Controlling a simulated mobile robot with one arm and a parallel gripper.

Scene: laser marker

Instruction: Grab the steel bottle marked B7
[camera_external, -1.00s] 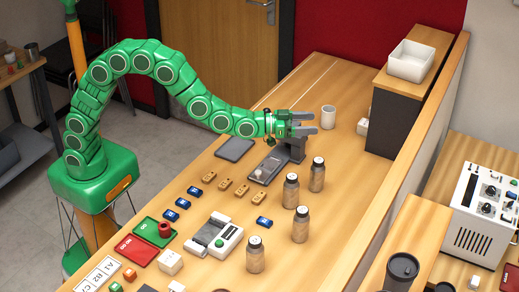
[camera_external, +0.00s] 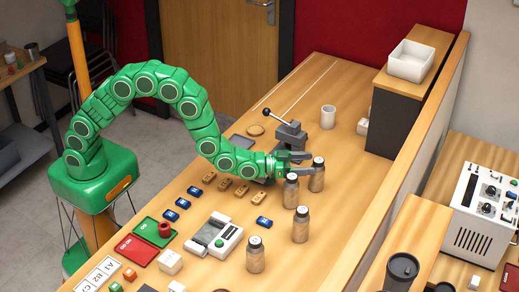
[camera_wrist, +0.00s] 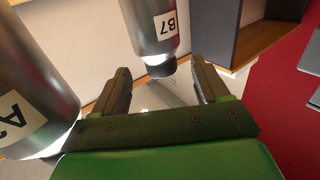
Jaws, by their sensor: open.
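The steel bottle marked B7 (camera_wrist: 153,28) shows in the wrist view just beyond the gap between my fingertips, with its label facing me. It appears to be the far right bottle (camera_external: 317,178) in the external view. My gripper (camera_external: 302,163) is open and empty, its fingers pointing at that bottle. In the wrist view my gripper (camera_wrist: 160,68) has both fingers apart. Whether a finger touches the bottle I cannot tell. A second steel bottle (camera_wrist: 30,105), its label starting with A and partly cut off, stands close at the left. It appears as the nearer bottle (camera_external: 291,192).
Two more bottles, one (camera_external: 301,226) and another (camera_external: 256,256), stand nearer the front. A grey device with a lever (camera_external: 290,133) and a white cup (camera_external: 328,117) stand behind my gripper. Blue blocks (camera_external: 183,203) and a white machine (camera_external: 214,236) lie to the left.

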